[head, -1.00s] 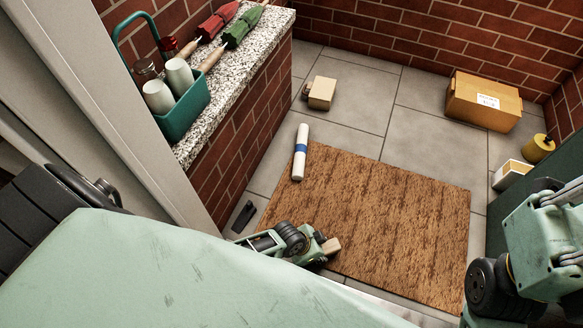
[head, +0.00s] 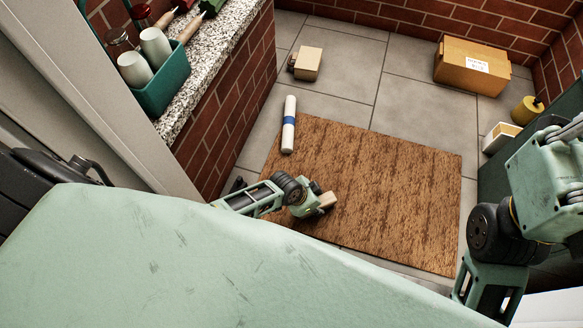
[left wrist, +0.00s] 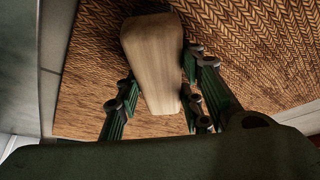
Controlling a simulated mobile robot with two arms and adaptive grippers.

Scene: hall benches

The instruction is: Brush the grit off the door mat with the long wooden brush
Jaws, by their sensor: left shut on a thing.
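The brown woven door mat (head: 385,190) lies flat on the grey tiles, and it also shows in the left wrist view (left wrist: 270,35). My left gripper (head: 312,205) is over the mat's near left part. Its fingers are shut on a pale wooden block-like piece, which I take for the wooden brush (left wrist: 155,60). Its end (head: 327,200) points right in the head view. Bristles are hidden, and I cannot tell whether it touches the mat. No separate grit can be made out on the mat. My right arm shows at the right, but its gripper does not.
A white roll with a blue band (head: 289,125) lies at the mat's far left corner. A small box (head: 307,64), a large cardboard box (head: 470,67) and a yellow item (head: 524,110) stand beyond. A granite-topped brick ledge (head: 215,60) with a green caddy (head: 165,90) bounds the left.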

